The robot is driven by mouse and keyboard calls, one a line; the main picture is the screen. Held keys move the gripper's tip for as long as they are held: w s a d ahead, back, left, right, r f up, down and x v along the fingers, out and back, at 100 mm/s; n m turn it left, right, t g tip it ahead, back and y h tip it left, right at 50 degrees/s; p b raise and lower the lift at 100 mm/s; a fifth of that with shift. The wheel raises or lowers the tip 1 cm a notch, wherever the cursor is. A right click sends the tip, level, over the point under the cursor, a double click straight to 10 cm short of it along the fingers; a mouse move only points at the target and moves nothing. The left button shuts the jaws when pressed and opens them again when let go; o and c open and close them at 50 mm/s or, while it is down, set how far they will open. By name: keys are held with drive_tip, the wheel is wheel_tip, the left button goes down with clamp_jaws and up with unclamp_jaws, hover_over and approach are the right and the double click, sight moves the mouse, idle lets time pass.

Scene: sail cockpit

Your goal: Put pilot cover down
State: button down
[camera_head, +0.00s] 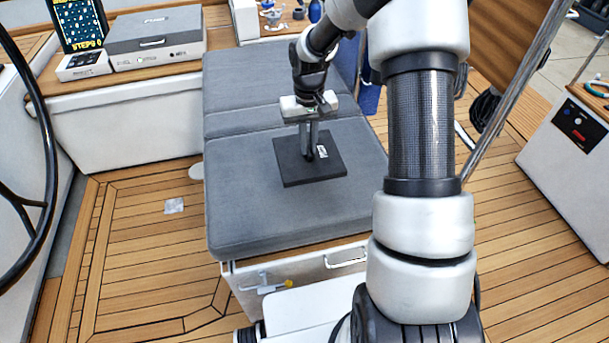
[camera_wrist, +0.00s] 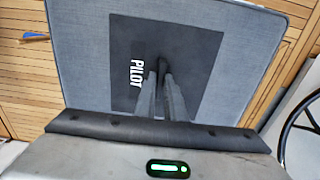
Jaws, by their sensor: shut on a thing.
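The pilot cover (camera_head: 297,172) is a flat dark square with a small raised knob at its middle and a white label. In the wrist view the cover (camera_wrist: 193,62) shows the word PILOT. My gripper (camera_head: 311,154) points down over it and is shut on its middle knob; the fingers also show in the wrist view (camera_wrist: 162,78). The cover is level, over the grey seat cushion (camera_head: 250,205). I cannot tell whether it rests on the cushion or hangs just above it. The fingers hide most of the knob.
A grey-lidded box (camera_head: 155,35) stands on the left bench. A black steering wheel (camera_head: 48,150) is at the far left. A white console (camera_head: 572,145) stands at the right. The cushion is bare around the cover. A small white patch (camera_head: 174,205) is on the teak floor.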

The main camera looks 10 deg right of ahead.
wheel_tip(320, 180, down, 9)
drive_tip(key=shift+f+b, duration=0.2)
drive_tip(key=shift+b, duration=0.2)
drive_tip(key=shift+f, duration=0.15)
drive_tip(key=c, duration=2.3)
unclamp_jaws()
drive_tip(key=o, duration=0.5)
drive_tip(key=shift+c, duration=0.2)
